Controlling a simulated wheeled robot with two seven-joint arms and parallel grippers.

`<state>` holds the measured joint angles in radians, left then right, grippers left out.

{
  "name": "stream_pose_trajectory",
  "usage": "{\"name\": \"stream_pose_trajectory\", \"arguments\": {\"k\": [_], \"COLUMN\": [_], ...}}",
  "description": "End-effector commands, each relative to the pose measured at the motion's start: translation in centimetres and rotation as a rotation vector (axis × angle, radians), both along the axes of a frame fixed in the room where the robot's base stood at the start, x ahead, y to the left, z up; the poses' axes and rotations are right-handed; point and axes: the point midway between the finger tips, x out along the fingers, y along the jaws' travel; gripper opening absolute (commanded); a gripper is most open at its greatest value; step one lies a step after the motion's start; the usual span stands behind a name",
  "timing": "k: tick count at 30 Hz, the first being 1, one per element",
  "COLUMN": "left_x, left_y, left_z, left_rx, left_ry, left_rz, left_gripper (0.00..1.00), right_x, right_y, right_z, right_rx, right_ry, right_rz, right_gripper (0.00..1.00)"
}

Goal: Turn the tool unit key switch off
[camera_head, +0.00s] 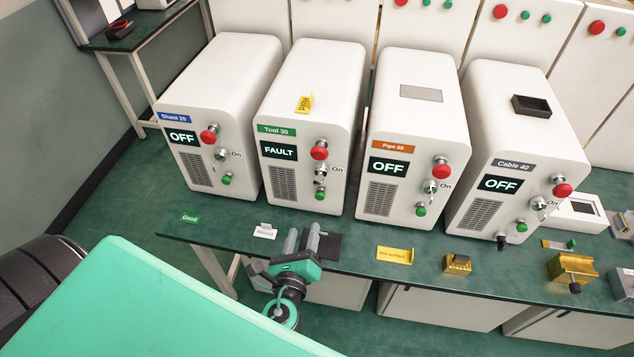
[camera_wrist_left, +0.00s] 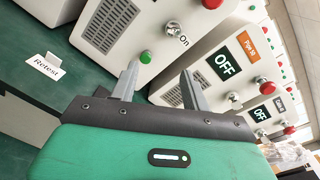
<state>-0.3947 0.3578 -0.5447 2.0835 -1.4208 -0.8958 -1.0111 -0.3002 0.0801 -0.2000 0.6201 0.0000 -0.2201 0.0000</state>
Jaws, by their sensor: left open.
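The tool unit (camera_head: 300,120) is a white box with a green "Tool 30" label and a display (camera_head: 279,151) reading FAULT. On its front are a red button (camera_head: 319,150), a silver key switch (camera_head: 321,170) marked On and a green button (camera_head: 320,194). In the left wrist view the key switch (camera_wrist_left: 172,29) is above the fingers and the green button (camera_wrist_left: 146,57) is between them. My left gripper (camera_head: 303,232) is open and empty, below and in front of the unit, apart from the switch. My right gripper is not in view.
On the green bench (camera_head: 350,240) are a Retest sign (camera_head: 265,231), a black plate (camera_head: 328,246), a yellow sign (camera_head: 394,254) and brass fixtures (camera_head: 572,268).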

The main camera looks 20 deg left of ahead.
Motion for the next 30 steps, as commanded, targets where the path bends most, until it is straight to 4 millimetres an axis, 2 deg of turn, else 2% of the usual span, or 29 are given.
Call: {"name": "stream_pose_trajectory", "arguments": {"k": [1, 3, 8, 24, 30], "left_x": [-0.1, -0.1, 0.9, 10.5, 12.6], "left_y": [-0.3, -0.6, -0.4, 1.9, 2.4], "left_z": [1.0, 1.8, 2.3, 2.4, 2.1], "left_rx": [0.037, 0.076, 0.094, 0.091, 0.088], "left_ry": [-0.019, -0.037, -0.046, -0.043, -0.041], "left_rz": [-0.013, -0.022, -0.025, -0.024, -0.025], "left_gripper": [0.47, 0.47, 0.47, 0.47, 0.47], "right_x": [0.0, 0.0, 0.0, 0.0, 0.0], "right_y": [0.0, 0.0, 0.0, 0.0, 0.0], "right_z": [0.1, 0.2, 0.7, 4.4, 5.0], "right_rx": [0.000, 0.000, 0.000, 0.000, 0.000], "right_ry": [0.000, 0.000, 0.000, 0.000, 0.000], "right_rz": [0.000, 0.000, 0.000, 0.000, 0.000], "right_gripper": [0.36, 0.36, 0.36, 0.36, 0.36]}}
